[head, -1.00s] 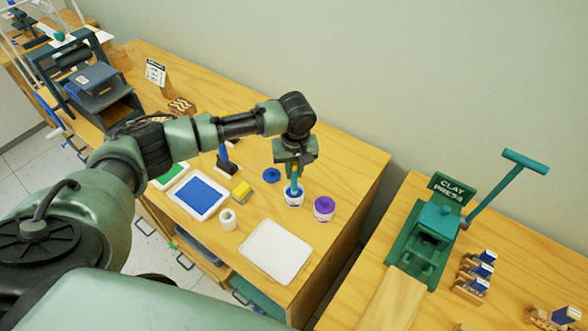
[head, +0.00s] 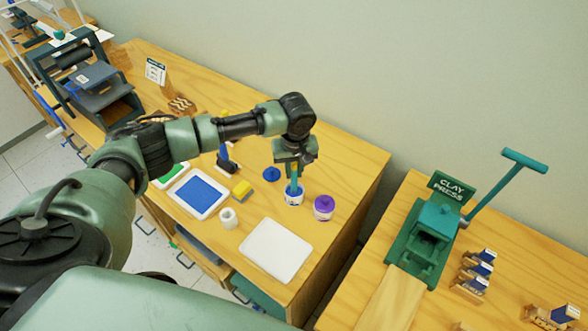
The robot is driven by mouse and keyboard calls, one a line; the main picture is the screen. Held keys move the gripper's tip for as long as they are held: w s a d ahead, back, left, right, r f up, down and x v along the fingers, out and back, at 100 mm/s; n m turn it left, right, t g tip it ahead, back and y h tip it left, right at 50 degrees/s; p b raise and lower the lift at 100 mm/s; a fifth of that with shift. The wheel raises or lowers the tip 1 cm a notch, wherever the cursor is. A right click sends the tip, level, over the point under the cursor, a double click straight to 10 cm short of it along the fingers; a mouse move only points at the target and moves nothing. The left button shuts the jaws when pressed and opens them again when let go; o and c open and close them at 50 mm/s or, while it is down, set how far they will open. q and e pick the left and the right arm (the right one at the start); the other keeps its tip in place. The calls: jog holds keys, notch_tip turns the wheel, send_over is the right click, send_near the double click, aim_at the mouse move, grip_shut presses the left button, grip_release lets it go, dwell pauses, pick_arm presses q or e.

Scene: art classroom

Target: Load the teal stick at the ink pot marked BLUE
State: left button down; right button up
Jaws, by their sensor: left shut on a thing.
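My left gripper (head: 294,168) is above the ink pots on the wooden cabinet top, pointing down and shut on the teal stick (head: 294,185). The stick stands roughly upright, with its lower end inside the mouth of the open blue ink pot (head: 294,198). The pot's label is too small to read. A blue lid (head: 271,174) lies on the table just left of the pot. A purple-lidded pot (head: 324,207) stands to the right. My right gripper is not in view.
A green clay press (head: 425,235) stands on the right-hand table, across a gap.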

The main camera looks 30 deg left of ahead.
pick_arm(q)
jog(key=shift+s+f+p, duration=0.1)
jog(key=shift+p, duration=0.2)
dwell(0.9)
dwell(0.6)
notch_tip(320, 180, up, 5)
jog(key=p, duration=0.6)
jog(key=shift+r+p, duration=0.8)
jog(key=shift+r, duration=0.3)
